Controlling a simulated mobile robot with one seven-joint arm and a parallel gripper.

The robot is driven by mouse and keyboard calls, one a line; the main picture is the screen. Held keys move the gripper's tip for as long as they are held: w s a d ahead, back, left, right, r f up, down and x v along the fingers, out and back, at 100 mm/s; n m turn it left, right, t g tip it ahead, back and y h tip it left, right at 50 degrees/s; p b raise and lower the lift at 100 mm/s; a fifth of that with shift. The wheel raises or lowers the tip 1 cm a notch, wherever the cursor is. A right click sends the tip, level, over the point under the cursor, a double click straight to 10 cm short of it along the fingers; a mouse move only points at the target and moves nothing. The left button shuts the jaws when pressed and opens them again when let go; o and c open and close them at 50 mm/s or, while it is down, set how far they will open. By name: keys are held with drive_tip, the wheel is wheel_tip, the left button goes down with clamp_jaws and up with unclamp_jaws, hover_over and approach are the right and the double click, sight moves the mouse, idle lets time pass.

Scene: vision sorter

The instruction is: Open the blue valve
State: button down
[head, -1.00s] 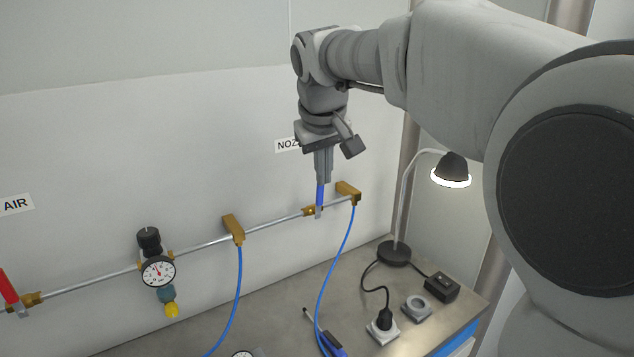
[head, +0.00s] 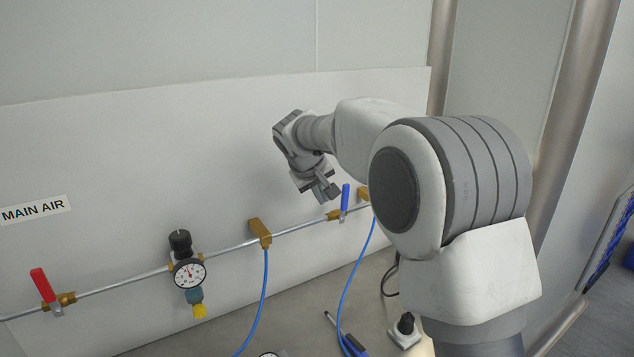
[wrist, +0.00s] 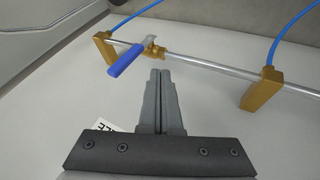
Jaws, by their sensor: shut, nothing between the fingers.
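The blue valve handle (head: 345,198) stands upright, across the pipe, on its brass valve body (head: 334,215) in the head view. In the wrist view the blue handle (wrist: 126,60) lies beyond the fingertips, up and to the left, with its brass body (wrist: 154,50) behind it. My gripper (wrist: 160,72) is shut and empty, its two fingers together. A gap shows between the fingertips and the handle. In the head view my gripper (head: 325,190) is just left of the handle; its fingers are hard to make out there.
The metal pipe (head: 220,249) runs along the white wall. It carries a red-handled valve (head: 43,287), a gauge (head: 190,271) and a brass block (head: 260,234) with a blue hose.

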sight(344, 204)
drive_tip(key=shift+w+d+f+p, duration=0.25)
drive_tip(key=shift+w+d, duration=0.4)
drive_tip(key=shift+d, duration=0.2)
drive_tip(key=shift+w+d+f+p, duration=0.1)
drive_tip(key=shift+w+d+p, duration=0.1)
drive_tip(key=shift+w+d, duration=0.5)
drive_tip(key=shift+d+r+p, duration=0.1)
drive_tip(key=shift+r+p, duration=0.1)
drive_tip(key=shift+p, duration=0.3)
